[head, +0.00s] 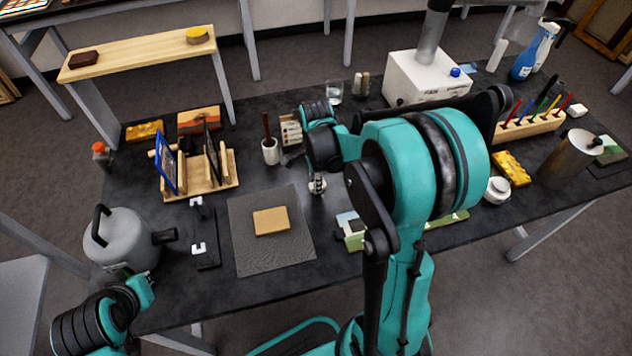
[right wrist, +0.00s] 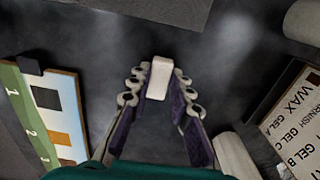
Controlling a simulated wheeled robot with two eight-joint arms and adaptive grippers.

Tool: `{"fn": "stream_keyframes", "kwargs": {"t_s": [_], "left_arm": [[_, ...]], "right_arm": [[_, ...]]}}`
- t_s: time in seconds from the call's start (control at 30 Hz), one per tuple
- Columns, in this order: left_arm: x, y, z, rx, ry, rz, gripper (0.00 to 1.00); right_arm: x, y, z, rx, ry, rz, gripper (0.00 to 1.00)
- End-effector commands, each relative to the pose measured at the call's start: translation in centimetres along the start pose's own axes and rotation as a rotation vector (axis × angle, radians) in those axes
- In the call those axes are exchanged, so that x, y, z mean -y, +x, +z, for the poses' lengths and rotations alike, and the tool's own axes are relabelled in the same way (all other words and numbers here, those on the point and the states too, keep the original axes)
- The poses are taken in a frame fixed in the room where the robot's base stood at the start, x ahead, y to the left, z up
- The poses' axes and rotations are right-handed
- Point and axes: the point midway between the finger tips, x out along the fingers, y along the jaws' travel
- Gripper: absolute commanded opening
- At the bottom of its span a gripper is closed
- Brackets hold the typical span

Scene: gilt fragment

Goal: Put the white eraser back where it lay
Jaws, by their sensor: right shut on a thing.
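The white eraser (right wrist: 160,78) is a small white block between the fingertips of my right gripper (right wrist: 160,88) in the right wrist view. The fingers are shut on its sides, and its far end sticks out past the tips. In the head view my right gripper (head: 317,184) points down over the dark table (head: 190,290), just right of the grey mat. The eraser is too small there to make out clearly. I cannot tell whether it touches the table. Part of my left arm shows at the lower left, with its gripper out of sight.
A grey mat (head: 245,258) bears a tan block (head: 271,221). A numbered colour card (right wrist: 45,110) lies left of the gripper in the wrist view, and a labelled box (right wrist: 295,110) stands right. A white cup (head: 270,151) is behind the gripper. Dark tabletop surrounds the eraser.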

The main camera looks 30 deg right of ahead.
Motion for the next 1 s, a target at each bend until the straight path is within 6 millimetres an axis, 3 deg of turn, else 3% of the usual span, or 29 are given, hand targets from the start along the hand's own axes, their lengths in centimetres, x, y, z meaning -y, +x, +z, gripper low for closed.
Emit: {"fn": "stream_keyframes", "kwargs": {"t_s": [0.1,0.13,0.2,0.5,0.63,1.0], "left_arm": [[0.0,0.3,0.2,0.000,0.000,0.000,0.00],[0.0,0.3,0.2,0.000,0.000,0.000,0.00],[0.0,0.2,0.1,0.000,0.000,0.000,0.00],[0.0,0.1,0.1,0.000,0.000,0.000,0.00],[0.0,-0.3,-0.2,0.000,0.000,0.000,0.00],[0.0,-2.7,-2.0,0.000,0.000,0.000,0.00]], "right_arm": [[0.0,0.4,0.0,0.000,0.000,0.000,0.00],[0.0,0.4,0.0,0.000,0.000,0.000,0.22],[0.0,0.3,0.0,0.000,0.000,0.000,0.40],[0.0,0.2,0.0,0.000,0.000,0.000,0.40],[0.0,-0.8,0.0,0.000,0.000,0.000,0.40],[0.0,-8.7,0.0,0.000,0.000,0.000,0.40]]}}
